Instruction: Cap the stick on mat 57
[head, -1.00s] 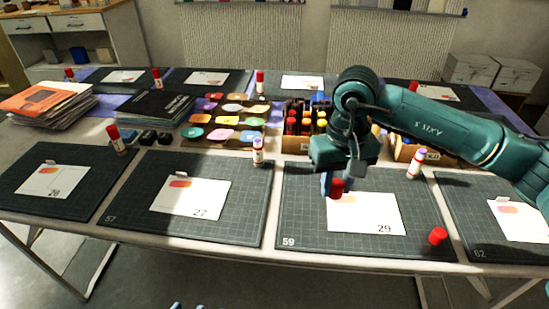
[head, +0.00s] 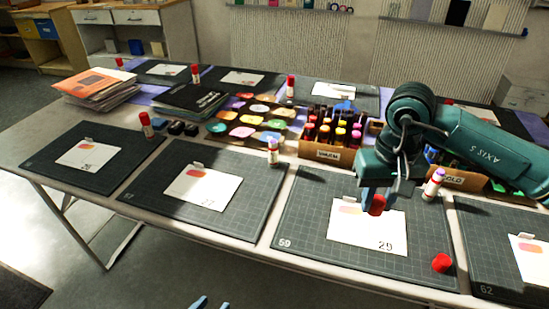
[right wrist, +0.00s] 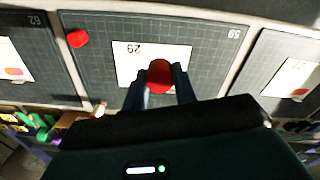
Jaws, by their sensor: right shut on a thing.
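Mat 57 (head: 150,205) is a dark gridded mat bearing a white card numbered 27 (head: 203,190). A small glue stick (head: 273,152) stands upright at its back right corner, without a red cap on top. My right gripper (head: 376,208) is shut on a red cap (head: 377,204) and holds it above the card numbered 29 on mat 59. The cap also shows between the fingers in the right wrist view (right wrist: 160,76). Only the blue fingertips of my left gripper (head: 211,304) show at the bottom edge; they are apart with nothing between them.
Mat 59 (head: 310,225) holds another loose red cap (head: 441,263) at its front right and an uncapped stick (head: 434,184) at its back right. A crate of bottles (head: 327,154) and several colour swatches (head: 240,118) stand behind. A red-capped stick (head: 146,124) stands farther left.

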